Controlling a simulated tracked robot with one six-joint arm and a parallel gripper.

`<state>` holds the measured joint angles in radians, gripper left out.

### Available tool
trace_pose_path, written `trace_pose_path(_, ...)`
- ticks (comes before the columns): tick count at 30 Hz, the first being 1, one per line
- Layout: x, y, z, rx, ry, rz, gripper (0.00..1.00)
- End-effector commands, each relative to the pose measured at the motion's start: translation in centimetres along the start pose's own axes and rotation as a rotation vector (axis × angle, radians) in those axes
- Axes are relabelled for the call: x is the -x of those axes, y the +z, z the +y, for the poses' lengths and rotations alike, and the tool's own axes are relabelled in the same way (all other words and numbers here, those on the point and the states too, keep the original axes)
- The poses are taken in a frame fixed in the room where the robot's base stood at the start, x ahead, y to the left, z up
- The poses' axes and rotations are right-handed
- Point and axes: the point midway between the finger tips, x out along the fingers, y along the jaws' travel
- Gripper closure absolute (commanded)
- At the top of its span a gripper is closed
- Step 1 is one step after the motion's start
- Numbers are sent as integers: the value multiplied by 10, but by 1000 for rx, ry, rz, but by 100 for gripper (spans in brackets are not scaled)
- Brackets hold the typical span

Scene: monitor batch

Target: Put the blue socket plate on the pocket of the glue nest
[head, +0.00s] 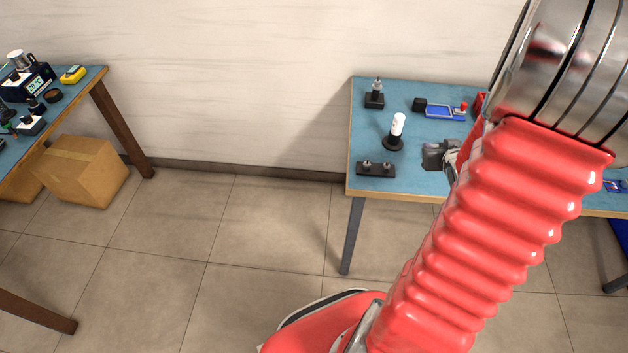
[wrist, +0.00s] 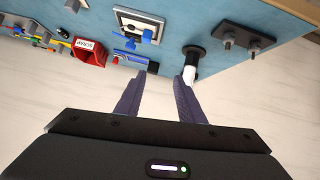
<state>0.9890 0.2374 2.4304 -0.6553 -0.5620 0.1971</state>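My gripper (wrist: 164,74) is open and empty in the wrist view, with its two dark fingers apart over the blue table. A pale grey fixture (wrist: 122,17) with a dark middle, possibly the glue nest, lies beyond the fingertips. A small blue part (wrist: 147,35) shows at this fixture; I cannot tell whether it is the socket plate or how it rests. In the head view, a grey block (head: 433,155) at the table's near side is partly hidden by my red arm. A blue-and-white piece (head: 445,112) with a red knob lies further back.
A white bottle in a black holder (head: 396,128) and a two-peg block (head: 376,169) stand on the right table (head: 362,132). A silver-topped stand (head: 375,97) is behind. A red scrap bin (wrist: 90,53) shows in the wrist view. A second table and cardboard box (head: 85,170) are left.

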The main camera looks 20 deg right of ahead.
Motion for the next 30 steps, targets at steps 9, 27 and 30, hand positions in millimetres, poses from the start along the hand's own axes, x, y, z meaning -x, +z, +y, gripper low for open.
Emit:
trace_pose_path(9, 42, -52, -69, 90, 6, -82, 65)
trace_pose_path(27, 182, -73, -208, 176, -138, -250, 65)
trace_pose_path(30, 212, -66, -230, 193, -185, -282, 65)
